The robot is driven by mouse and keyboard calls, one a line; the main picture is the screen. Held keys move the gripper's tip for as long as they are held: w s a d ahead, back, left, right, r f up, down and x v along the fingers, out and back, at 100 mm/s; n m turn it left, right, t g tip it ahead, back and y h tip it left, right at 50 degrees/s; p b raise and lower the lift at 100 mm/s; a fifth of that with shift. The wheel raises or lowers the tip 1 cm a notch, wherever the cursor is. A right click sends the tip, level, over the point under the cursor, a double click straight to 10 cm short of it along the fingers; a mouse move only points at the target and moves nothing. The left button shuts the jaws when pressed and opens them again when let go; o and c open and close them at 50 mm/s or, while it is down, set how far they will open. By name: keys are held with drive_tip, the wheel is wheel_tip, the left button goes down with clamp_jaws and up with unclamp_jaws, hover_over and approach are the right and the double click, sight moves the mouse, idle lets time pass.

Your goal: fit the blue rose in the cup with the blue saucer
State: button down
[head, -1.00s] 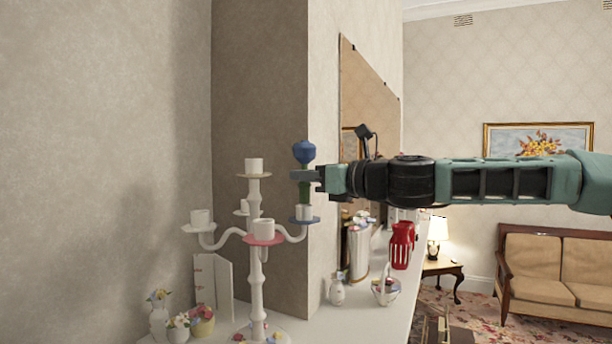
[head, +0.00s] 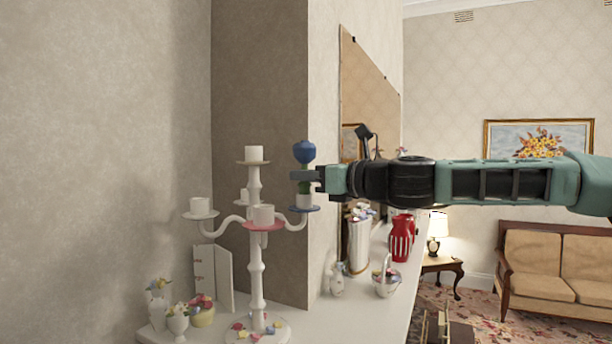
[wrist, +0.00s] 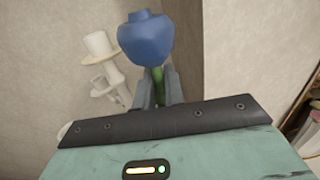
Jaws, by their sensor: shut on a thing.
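The blue rose (head: 305,152) is upright, with its green stem between the fingers of my gripper (head: 304,176), which is shut on it. The rose also shows in the wrist view (wrist: 146,40), bloom above the fingers. Directly below the gripper is the white cup (head: 306,201) on the blue saucer (head: 316,209), on the right arm of a white candelabra (head: 257,270). The stem's lower end meets the cup's rim in the head view. I cannot tell whether it is inside or in front. The wrist view hides this cup.
The candelabra has other white cups, one on a pink saucer (head: 252,226) close left. A wall corner stands behind. Small flower pots (head: 202,312) and a card (head: 216,272) are at left; a basket (head: 387,284) and red vase (head: 402,240) are at right.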

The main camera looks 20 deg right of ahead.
drive_tip(key=shift+f, duration=0.15)
drive_tip(key=c, duration=1.4)
unclamp_jaws()
drive_tip(key=shift+s+d+b, duration=0.3)
drive_tip(key=shift+s+d, duration=0.1)
drive_tip(key=b+v, duration=0.3)
drive_tip(key=v, duration=1.3)
drive_tip(key=shift+s, duration=0.25)
